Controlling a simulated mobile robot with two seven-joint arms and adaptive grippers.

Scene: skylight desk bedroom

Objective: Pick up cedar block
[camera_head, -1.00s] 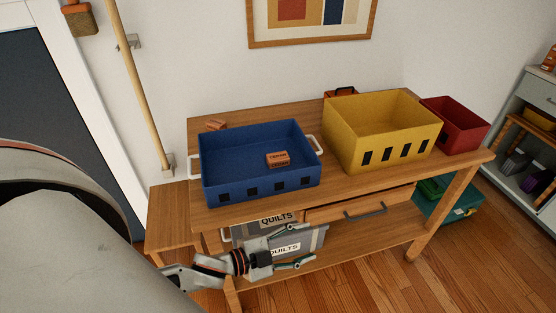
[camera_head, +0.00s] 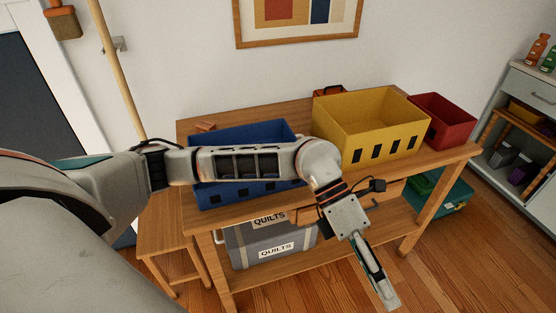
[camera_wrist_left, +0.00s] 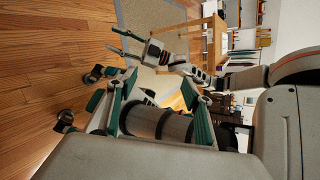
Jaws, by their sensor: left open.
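The cedar block is not visible now; my left arm crosses in front of the blue bin (camera_head: 215,139) and hides most of its inside. My left gripper (camera_head: 380,284) hangs in front of the table, right of the blue bin and pointing down, away from any block. It is open and empty in the left wrist view (camera_wrist_left: 160,92). My right gripper (camera_wrist_left: 118,42) shows there too, its fingers spread, with nothing between them.
A yellow bin (camera_head: 350,142) and a red bin (camera_head: 445,125) stand right of the blue bin on the wooden table (camera_head: 228,219). A grey quilts box (camera_head: 245,262) sits on the lower shelf. A stool (camera_head: 160,226) stands left. The floor at front right is clear.

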